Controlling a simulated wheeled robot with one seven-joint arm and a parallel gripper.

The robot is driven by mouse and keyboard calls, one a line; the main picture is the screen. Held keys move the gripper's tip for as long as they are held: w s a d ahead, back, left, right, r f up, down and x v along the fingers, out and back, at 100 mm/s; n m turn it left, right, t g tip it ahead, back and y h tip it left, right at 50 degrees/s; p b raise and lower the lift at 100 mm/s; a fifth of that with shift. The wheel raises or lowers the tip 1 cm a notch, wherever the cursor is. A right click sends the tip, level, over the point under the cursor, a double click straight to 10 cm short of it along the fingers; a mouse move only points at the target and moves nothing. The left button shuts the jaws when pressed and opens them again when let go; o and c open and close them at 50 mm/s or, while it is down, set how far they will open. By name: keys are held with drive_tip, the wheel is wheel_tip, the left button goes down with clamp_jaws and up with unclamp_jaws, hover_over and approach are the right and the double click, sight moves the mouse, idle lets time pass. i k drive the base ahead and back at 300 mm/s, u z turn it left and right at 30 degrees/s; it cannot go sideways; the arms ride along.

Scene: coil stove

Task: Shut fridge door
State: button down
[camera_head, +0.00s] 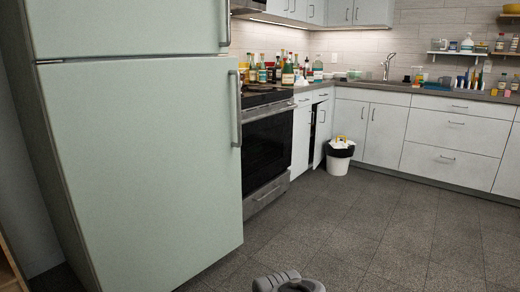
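The fridge is pale green and stands at the left, close to me. Its large lower door (150,165) has a vertical handle (236,108) on its right side. The upper door (130,25) is cut off by the top of the picture and sits above a thin seam. The upper door looks flush. The lower door's right edge stands slightly farther right than the upper one's, but I cannot tell how far it is ajar. My gripper's fingers are not visible.
An oven (268,147) stands just beyond the fridge. Bottles (290,70) crowd the counter behind it. A white bin (339,157) stands by the far cabinets, where one narrow cabinet door (321,132) looks ajar. The tiled floor (390,230) at the right is clear.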

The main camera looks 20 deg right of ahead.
sight(147, 151)
drive_tip(key=u, duration=0.05)
drive_tip(key=i, duration=0.9)
drive_tip(key=u, duration=0.5)
